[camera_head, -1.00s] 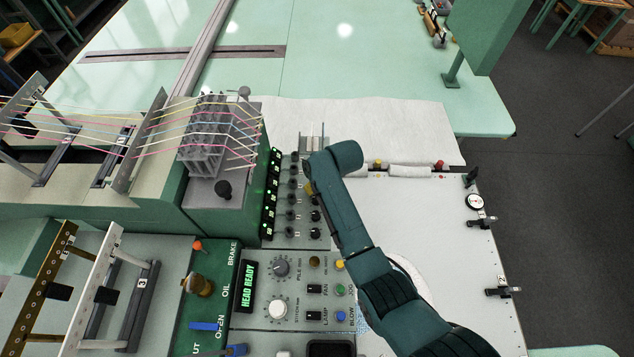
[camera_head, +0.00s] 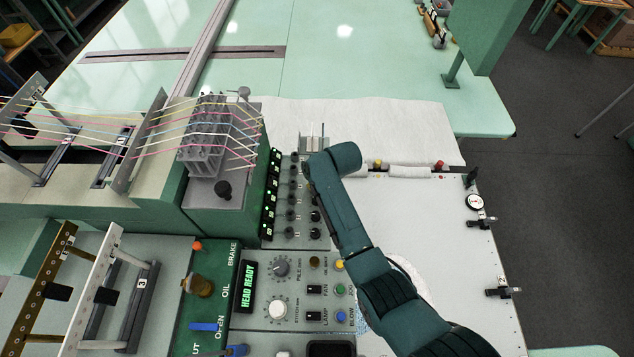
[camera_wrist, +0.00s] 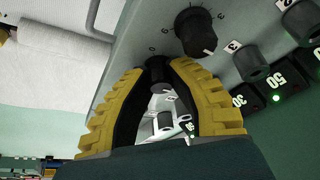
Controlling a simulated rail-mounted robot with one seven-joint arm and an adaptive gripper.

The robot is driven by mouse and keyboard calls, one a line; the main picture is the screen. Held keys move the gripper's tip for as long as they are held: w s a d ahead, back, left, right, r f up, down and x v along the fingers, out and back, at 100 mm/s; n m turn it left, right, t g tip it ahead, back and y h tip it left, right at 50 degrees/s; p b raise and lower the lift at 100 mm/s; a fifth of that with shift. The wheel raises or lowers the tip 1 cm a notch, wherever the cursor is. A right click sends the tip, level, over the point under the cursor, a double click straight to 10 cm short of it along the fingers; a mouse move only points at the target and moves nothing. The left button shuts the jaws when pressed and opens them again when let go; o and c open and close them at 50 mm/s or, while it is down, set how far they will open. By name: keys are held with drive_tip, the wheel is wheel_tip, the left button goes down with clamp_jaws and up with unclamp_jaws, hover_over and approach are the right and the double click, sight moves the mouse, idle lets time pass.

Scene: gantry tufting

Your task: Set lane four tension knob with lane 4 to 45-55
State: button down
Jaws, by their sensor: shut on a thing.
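In the wrist view my gripper (camera_wrist: 157,66), with yellow-ridged fingers, is shut on a dark knob (camera_wrist: 156,73), the lane four tension knob in the row of large knobs. The fingers cover much of the knob, so its pointer is hidden. Below it, between the fingers, are a label that looks like 4, a small grey knob (camera_wrist: 165,120) and a lit lane display (camera_wrist: 190,127), whose small digits I cannot read surely. In the head view my forearm and wrist hide the gripper's grip.
A large knob (camera_wrist: 196,31) with a printed scale stands close beside the gripper. The lane 3 small knob (camera_wrist: 251,63) and a display reading 30 (camera_wrist: 246,98) are nearby. In the head view yarns run to a grey guide block (camera_head: 205,150) left of the panel.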

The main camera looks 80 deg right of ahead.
drive_tip(key=m+p, duration=0.1)
drive_tip(key=m, duration=0.2)
drive_tip(key=shift+g+h, duration=0.3)
drive_tip(key=shift+h, duration=0.1)
drive_tip(key=m+g, duration=0.1)
drive_tip(key=m, duration=0.2)
drive_tip(key=shift+w+f+m+h, duration=0.1)
drive_tip(key=shift+m+h, duration=0.2)
drive_tip(key=shift+h, duration=0.1)
drive_tip(key=m+g+b, duration=0.1)
drive_tip(key=m+b, duration=0.1)
drive_tip(key=m, duration=0.2)
drive_tip(key=shift+f+g, duration=0.1)
drive_tip(key=shift+g, duration=0.3)
drive_tip(key=shift+m+g+b, duration=0.4)
drive_tip(key=shift+m+b, duration=0.3)
drive_tip(key=shift+m, duration=0.6)
drive_tip(key=c, duration=0.9)
unclamp_jaws()
drive_tip(key=shift+r, duration=0.2)
